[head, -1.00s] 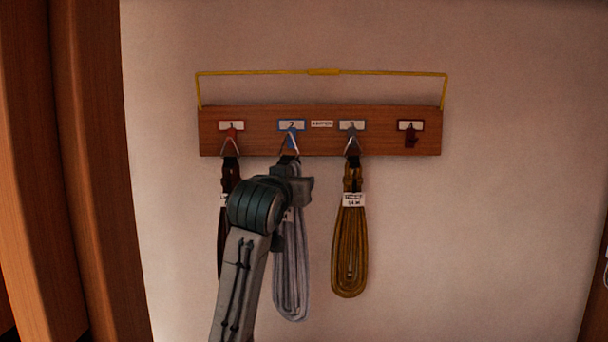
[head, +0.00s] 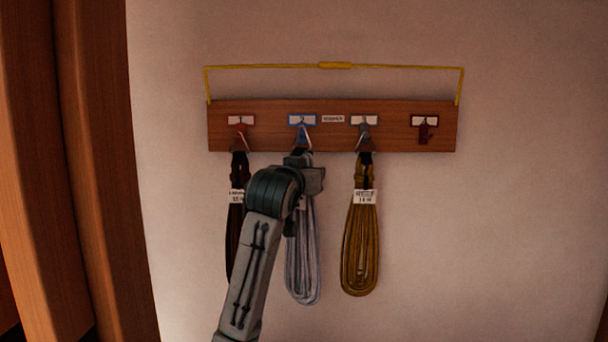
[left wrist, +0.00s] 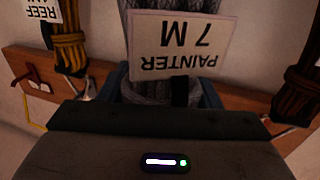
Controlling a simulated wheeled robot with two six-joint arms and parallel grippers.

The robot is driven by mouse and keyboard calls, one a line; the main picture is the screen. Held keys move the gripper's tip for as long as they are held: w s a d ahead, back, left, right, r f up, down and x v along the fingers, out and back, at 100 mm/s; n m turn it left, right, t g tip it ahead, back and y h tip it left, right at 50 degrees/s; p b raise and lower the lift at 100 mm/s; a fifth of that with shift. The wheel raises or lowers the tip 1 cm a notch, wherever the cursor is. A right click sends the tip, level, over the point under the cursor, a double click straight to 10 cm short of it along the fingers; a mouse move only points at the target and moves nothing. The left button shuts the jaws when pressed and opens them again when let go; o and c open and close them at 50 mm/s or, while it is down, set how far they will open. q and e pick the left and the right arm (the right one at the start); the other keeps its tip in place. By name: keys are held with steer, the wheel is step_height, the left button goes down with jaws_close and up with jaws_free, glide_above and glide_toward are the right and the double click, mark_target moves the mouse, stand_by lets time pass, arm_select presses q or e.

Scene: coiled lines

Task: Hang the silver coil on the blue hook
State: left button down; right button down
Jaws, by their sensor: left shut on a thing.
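The silver coil (head: 302,262) hangs upright below the blue hook (head: 301,132), the second from the left on the wooden board. My left gripper (head: 304,172) is shut on the coil's upper end, just under the hook; my wrist hides much of that part. A pale cord loop shows at the blue hook, but I cannot tell whether it is seated over it. In the left wrist view the silver coil (left wrist: 150,88) sits between the fingers, with its white tag reading PAINTER 7 M upside down. My right gripper is not in view.
A dark brown coil (head: 237,215) hangs on the red hook to the left, close to my arm. An ochre coil (head: 360,245) hangs on the grey hook to the right. The dark red hook (head: 424,133) is bare. A yellow rod (head: 400,66) runs above the board (head: 385,138).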

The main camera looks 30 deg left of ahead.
arm_select(q)
steer(key=shift+w+a, duration=0.35)
steer(key=shift+w, duration=0.15)
steer(key=shift+w+a+f, duration=0.25)
steer(key=shift+w+a, duration=0.15)
steer(key=shift+w, duration=0.2)
steer(key=shift+w+a+f, duration=0.2)
steer(key=shift+w+a, duration=0.15)
steer(key=shift+w, duration=0.3)
steer(key=shift+w+a+f, duration=0.25)
steer(key=shift+w+a, duration=0.15)
steer(key=shift+w, duration=0.2)
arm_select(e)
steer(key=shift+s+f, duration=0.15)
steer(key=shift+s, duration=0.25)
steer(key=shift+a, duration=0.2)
arm_select(q)
steer(key=shift+c, duration=2.1)
jaws_free()
steer(key=shift+d, duration=0.1)
steer(key=shift+o, duration=0.2)
steer(key=shift+d, duration=0.15)
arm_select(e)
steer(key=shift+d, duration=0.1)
